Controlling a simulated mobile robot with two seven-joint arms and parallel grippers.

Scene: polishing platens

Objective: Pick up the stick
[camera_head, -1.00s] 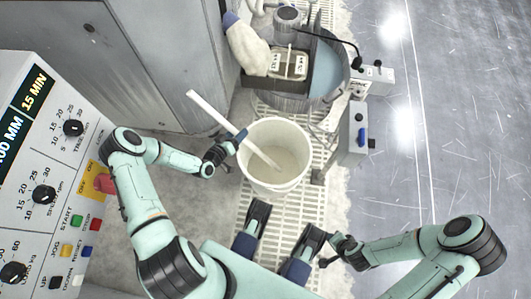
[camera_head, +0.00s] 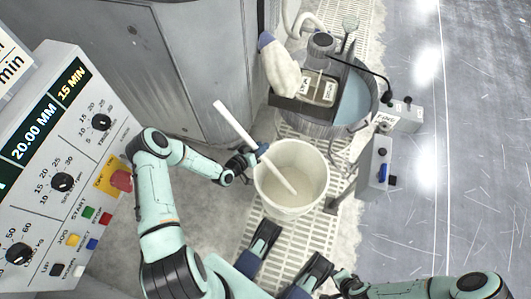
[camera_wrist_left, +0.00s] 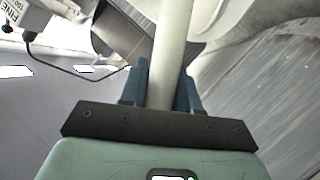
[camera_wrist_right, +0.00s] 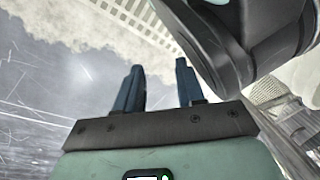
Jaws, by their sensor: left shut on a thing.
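The stick (camera_head: 236,125) is long, white and straight. It leans tilted in the white bucket (camera_head: 291,205), its lower end inside and its upper end sticking out to the upper left. My left gripper (camera_head: 258,152) is shut on the stick beside the bucket's rim. In the left wrist view the stick (camera_wrist_left: 171,45) runs between the two blue fingers. My right gripper (camera_wrist_right: 160,85) shows in its own wrist view with its fingers apart and nothing between them; in the head view it is low, near the bottom edge.
The control panel (camera_head: 75,150) with knobs and buttons stands at the left. Beyond the bucket is a round basin (camera_head: 355,100) with a dark tray (camera_head: 300,108). A switch box (camera_head: 377,168) stands right of the bucket. The floor at right is open.

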